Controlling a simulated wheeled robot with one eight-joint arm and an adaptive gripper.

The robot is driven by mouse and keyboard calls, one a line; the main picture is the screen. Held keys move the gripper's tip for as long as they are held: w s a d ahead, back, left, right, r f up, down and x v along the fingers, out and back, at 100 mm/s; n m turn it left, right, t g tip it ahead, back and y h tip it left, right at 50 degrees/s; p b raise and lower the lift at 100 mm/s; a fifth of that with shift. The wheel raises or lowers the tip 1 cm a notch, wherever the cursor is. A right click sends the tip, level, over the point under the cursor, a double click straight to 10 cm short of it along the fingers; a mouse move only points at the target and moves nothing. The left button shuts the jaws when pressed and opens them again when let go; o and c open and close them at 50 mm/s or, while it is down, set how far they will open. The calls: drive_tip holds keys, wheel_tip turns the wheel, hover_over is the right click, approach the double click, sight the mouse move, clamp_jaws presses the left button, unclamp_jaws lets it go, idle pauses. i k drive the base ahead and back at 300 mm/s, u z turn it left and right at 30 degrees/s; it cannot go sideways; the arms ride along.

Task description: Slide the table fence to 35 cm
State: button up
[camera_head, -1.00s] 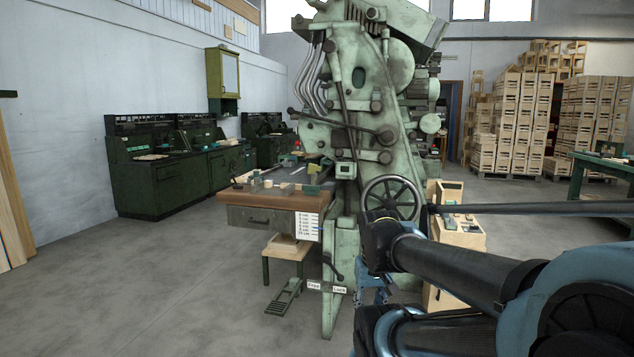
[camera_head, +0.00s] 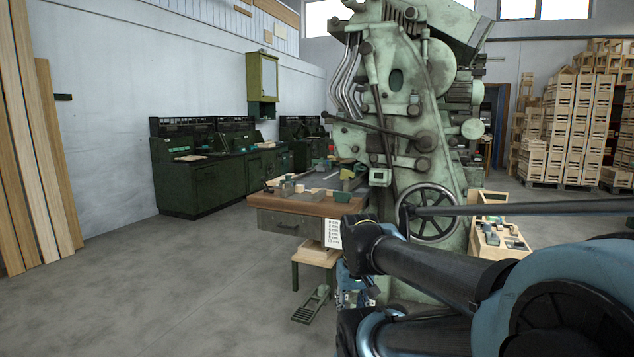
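A tall pale green machine (camera_head: 398,130) stands in the middle, with a spoked handwheel (camera_head: 452,190) low on its front right. Its work table (camera_head: 290,205) has a brown wooden front edge and reaches out to the left. Small blocks and a dark green piece (camera_head: 342,197) lie along that edge. The table fence is too small and cluttered to make out surely. A white card with printed lines (camera_head: 333,233) hangs at the table's front right. My arm crosses the lower right. Blue parts at its far end, probably my gripper (camera_head: 354,290), are mostly hidden, apart from the table.
A wooden stool (camera_head: 317,253) and a foot pedal (camera_head: 311,304) stand below the table. A crate of parts (camera_head: 500,240) stands right of the machine. Planks lean at the left wall (camera_head: 28,150). Stacked crates (camera_head: 575,125) fill the back right. The left floor is clear.

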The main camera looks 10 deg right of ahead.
sight(347, 185)
drive_tip(key=u, duration=0.1)
drive_tip(key=i, duration=1.3)
drive_tip(key=z, duration=0.3)
